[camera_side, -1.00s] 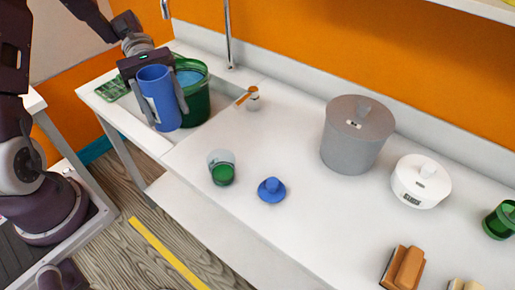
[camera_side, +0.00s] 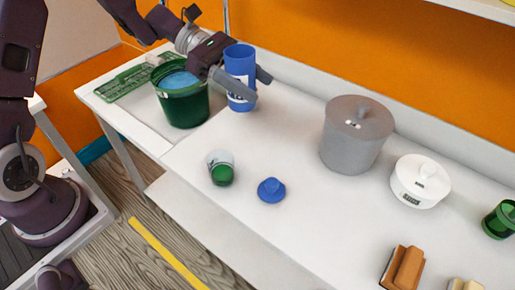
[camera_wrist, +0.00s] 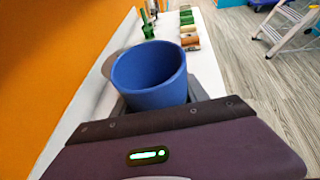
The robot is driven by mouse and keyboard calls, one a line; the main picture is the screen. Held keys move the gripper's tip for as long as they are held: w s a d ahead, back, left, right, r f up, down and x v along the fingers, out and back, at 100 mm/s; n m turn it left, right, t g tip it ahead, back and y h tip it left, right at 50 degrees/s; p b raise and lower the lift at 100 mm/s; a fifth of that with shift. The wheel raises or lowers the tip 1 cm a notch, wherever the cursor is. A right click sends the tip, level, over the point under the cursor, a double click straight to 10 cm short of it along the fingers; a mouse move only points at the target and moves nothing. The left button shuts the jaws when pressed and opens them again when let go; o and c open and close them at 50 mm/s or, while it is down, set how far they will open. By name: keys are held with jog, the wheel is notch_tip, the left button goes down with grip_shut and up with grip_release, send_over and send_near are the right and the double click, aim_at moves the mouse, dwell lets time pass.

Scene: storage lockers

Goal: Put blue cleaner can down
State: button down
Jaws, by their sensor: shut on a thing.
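The blue cleaner can (camera_side: 240,66) is an open-topped blue cylinder with a pale label. It is upright over the back of the white counter, to the right of the green bucket. My gripper (camera_side: 245,88) is shut on the can, with a finger on each side of it. In the wrist view the can (camera_wrist: 150,76) stands between the fingers, its open mouth facing the camera. I cannot tell whether its base touches the counter.
A green bucket (camera_side: 182,105) with blue contents stands at left. A clear cup with green (camera_side: 221,168), a blue lid (camera_side: 271,190), a grey lidded pot (camera_side: 352,150) and a white round container (camera_side: 418,183) stand on the counter. Bare counter lies between the can and pot.

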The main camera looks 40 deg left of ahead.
jog(key=w+f+n+t, duration=0.1)
jog(key=f, duration=0.4)
jog(key=w+d+f+t, duration=0.1)
jog(key=f, duration=0.4)
jog(key=w+d+f+n, duration=0.1)
jog(key=f, duration=0.5)
jog(key=shift+w+n+t+y, duration=0.3)
jog(key=shift+t+y, duration=0.1)
jog(key=shift+f, duration=0.1)
jog(key=c, duration=0.6)
grip_release()
jog(key=shift+a, duration=0.1)
